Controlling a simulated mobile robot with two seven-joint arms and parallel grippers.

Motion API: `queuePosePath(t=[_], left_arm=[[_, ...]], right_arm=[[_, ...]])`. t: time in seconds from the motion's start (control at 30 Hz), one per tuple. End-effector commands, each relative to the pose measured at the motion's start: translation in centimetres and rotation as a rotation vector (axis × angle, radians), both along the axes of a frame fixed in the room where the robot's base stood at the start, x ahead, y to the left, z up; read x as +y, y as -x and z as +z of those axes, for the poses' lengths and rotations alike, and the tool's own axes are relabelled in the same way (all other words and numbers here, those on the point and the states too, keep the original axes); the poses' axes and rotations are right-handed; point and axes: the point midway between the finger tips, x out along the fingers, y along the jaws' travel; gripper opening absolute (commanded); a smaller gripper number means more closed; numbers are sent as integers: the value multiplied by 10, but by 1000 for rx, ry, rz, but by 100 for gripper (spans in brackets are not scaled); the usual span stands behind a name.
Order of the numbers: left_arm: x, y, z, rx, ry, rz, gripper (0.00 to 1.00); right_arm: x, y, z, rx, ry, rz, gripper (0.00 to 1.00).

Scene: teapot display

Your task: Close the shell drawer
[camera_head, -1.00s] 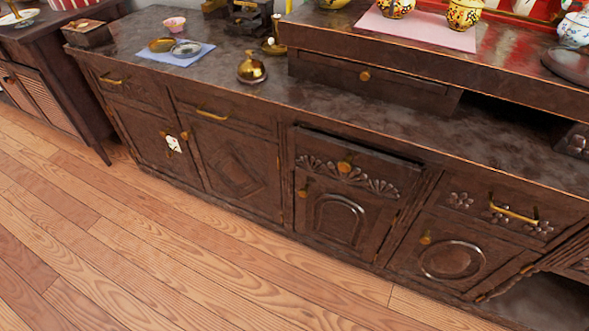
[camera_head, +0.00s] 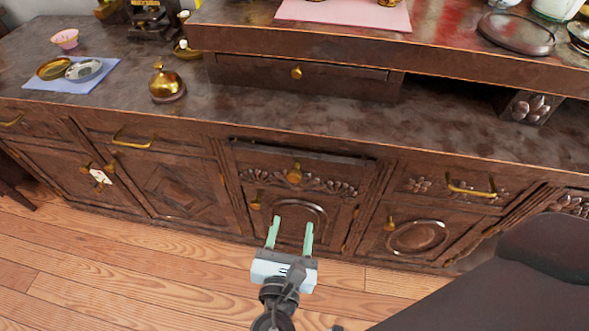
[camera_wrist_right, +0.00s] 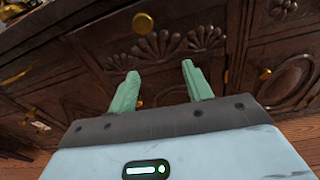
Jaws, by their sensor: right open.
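The shell drawer (camera_head: 335,183) is a dark wood front carved with shell fans, with a round brass knob (camera_head: 294,174). It stands slightly out from the cabinet, with a dark gap along its top edge. In the right wrist view the shell drawer (camera_wrist_right: 170,45) and its knob (camera_wrist_right: 142,23) lie ahead of the fingers. My right gripper (camera_head: 290,228) is open and empty, with two green fingers pointing at the cabinet. It is below the drawer, in front of the arched door (camera_head: 301,209), and appears apart from it. My left gripper is not in view.
A small closed-looking drawer (camera_head: 300,76) sits above on the countertop (camera_head: 400,125). A brass bell (camera_head: 166,84) and a blue cloth (camera_head: 73,76) with dishes are at the left. A flower drawer (camera_head: 460,188) with a brass handle is to the right. The wood floor (camera_head: 150,270) in front is clear.

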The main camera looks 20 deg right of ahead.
Motion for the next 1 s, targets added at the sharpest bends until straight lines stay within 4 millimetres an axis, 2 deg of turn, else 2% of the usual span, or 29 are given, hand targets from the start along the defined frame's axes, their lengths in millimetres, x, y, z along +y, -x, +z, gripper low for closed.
queuePosePath(t=[0.03, 0.1, 0.2, 0.47, 0.8, 1.0], left_arm=[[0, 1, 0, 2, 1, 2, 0], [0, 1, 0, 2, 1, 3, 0], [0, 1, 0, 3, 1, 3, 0], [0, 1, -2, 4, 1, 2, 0], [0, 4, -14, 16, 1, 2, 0], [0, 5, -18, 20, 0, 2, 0]], right_arm=[[6, -6, 15, -23, 51, -5, 50], [9, -9, 27, -39, 105, -14, 50], [12, -10, 34, -48, 136, -20, 50], [7, -17, 34, -48, 138, -21, 50], [-21, -57, 33, -48, 135, -20, 50], [-31, -72, 33, -47, 135, -18, 50]])
